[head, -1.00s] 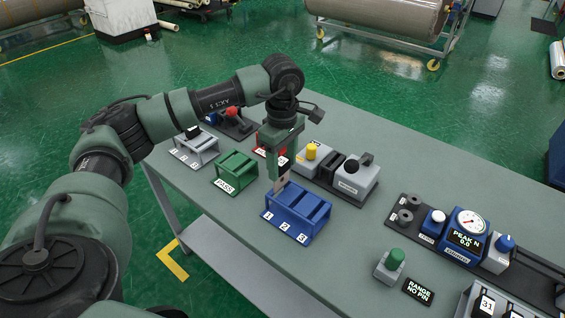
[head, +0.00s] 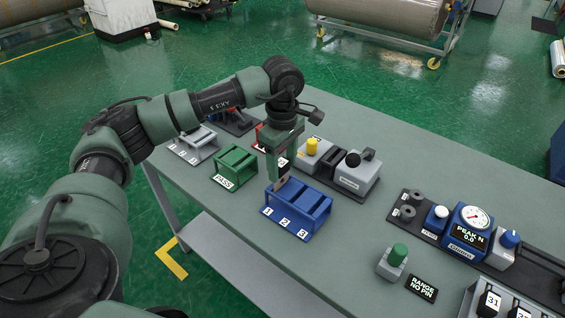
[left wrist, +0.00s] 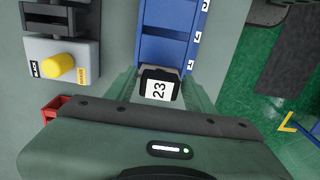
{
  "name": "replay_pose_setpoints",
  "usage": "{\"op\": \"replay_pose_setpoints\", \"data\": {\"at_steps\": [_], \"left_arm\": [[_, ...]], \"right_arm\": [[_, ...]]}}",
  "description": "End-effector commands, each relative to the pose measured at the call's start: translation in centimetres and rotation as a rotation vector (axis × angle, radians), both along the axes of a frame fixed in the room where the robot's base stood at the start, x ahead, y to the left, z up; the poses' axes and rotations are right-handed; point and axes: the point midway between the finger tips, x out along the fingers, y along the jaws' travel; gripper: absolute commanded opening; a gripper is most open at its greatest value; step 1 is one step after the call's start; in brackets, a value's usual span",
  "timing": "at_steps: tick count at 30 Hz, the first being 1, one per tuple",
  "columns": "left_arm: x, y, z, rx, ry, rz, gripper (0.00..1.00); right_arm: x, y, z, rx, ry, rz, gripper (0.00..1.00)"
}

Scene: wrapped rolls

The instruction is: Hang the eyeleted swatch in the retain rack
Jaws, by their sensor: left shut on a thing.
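My left gripper (head: 276,178) points down at the back left of the blue rack (head: 308,218), by the slot marked 1. The rack has three compartments marked 1, 2 and 3; it also shows in the left wrist view (left wrist: 168,50). My left gripper (left wrist: 160,92) is shut on a black piece with a white label reading 23 (left wrist: 159,88), seen end-on beside the rack's end compartment. The swatch's hanging part and its eyelet are hidden, and I cannot tell whether it touches the rack. My right gripper is not in view.
A green PASS rack (head: 236,163) and a grey rack (head: 192,146) stand left of the blue one. A grey device with a yellow knob (head: 312,147) stands behind it. A gauge unit (head: 467,234) and a green button box (head: 393,260) are to the right.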

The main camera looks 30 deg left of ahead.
Motion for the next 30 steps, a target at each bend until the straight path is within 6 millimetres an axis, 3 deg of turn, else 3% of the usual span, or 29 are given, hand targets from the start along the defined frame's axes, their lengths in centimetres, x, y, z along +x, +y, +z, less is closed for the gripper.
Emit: {"op": "replay_pose_setpoints", "data": {"at_steps": [30], "left_arm": [[0.0, 0.0, -4.2, -0.001, -0.001, 0.0, 0.14]], "right_arm": [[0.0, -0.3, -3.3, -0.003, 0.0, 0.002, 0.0]]}}
